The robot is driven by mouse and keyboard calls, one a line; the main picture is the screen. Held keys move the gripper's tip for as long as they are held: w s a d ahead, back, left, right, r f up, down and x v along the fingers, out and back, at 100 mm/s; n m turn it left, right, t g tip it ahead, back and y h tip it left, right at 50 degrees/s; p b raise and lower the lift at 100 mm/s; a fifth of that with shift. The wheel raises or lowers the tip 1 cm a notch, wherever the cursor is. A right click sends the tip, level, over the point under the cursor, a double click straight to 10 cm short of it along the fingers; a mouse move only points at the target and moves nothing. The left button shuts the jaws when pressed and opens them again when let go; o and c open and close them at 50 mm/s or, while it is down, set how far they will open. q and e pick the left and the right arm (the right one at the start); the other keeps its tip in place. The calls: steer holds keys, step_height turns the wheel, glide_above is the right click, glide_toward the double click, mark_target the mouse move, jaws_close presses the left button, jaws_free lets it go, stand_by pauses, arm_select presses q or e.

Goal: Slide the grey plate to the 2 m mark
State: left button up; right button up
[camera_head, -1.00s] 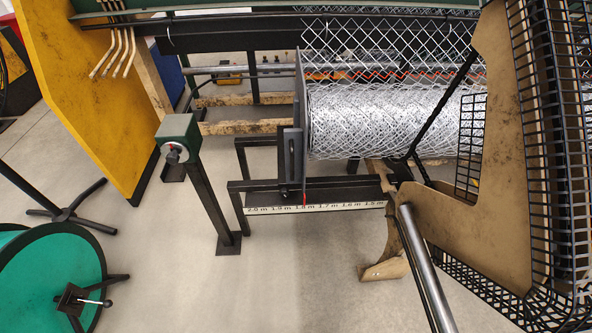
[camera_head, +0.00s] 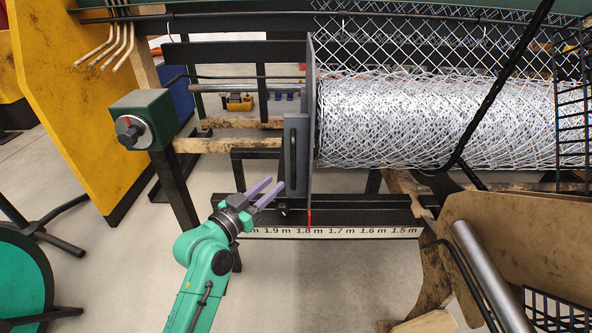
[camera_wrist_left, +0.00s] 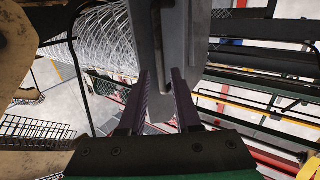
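The grey plate (camera_head: 311,130) stands upright on its rail at the left end of the wire mesh roll. A thicker grey block with a slot (camera_head: 296,160) is on its left side. A red pointer (camera_head: 309,217) below the plate is at about 1.8 m on the white scale (camera_head: 350,232); the 2 m label is hidden behind my left arm. My left gripper (camera_head: 274,186) is open, its fingertips just left of the block's lower part. In the left wrist view, grey plate surface (camera_wrist_left: 188,45) lies ahead of the spread fingers (camera_wrist_left: 162,88); contact is unclear. My right gripper is out of view.
The mesh roll (camera_head: 430,115) fills the right side behind the rail. A green box with a dial (camera_head: 145,118) stands on a post at left. A yellow panel (camera_head: 75,110) is further left. A tan panel and metal bar (camera_head: 490,270) are at lower right.

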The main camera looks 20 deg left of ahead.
mark_target(292, 169)
arm_select(q)
steer(key=b+x, duration=0.1)
steer(key=x, duration=0.9)
steer(key=shift+s, duration=0.1)
jaws_close()
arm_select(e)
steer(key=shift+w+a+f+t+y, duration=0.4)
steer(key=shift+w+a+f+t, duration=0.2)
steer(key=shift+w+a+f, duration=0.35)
arm_select(q)
steer(key=shift+f, duration=0.1)
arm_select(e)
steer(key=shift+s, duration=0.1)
